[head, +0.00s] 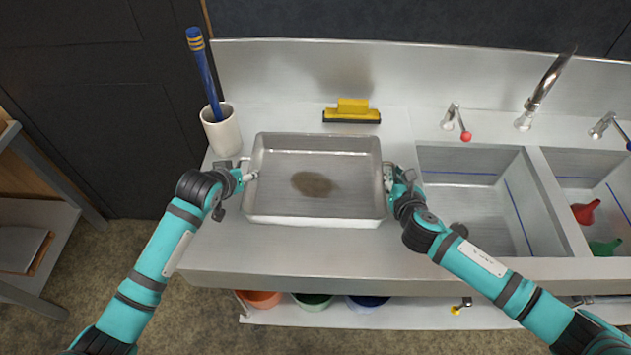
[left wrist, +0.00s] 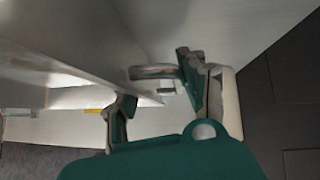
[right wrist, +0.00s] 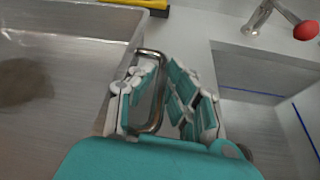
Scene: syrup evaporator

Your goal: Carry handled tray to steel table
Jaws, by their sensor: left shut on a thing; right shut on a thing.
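The handled tray (head: 313,206) is a rectangular steel pan with a brown stain on its floor. It sits on, or just above, the steel counter (head: 225,255) left of the sinks; I cannot tell if it touches. My left gripper (head: 247,176) is at the tray's left end, shut on that handle (left wrist: 155,72). My right gripper (head: 390,172) is at the right end, shut on the looped right handle (right wrist: 151,90), whose loop passes between the fingers in the right wrist view. The tray looks empty and about level.
A white cup (head: 222,131) with a blue stick stands behind the tray's left corner. A yellow squeegee (head: 351,111) lies behind the tray. Sink basins (head: 470,195) and taps (head: 535,90) are on the right. A separate table (head: 40,220) stands at the far left. Buckets (head: 312,299) sit below.

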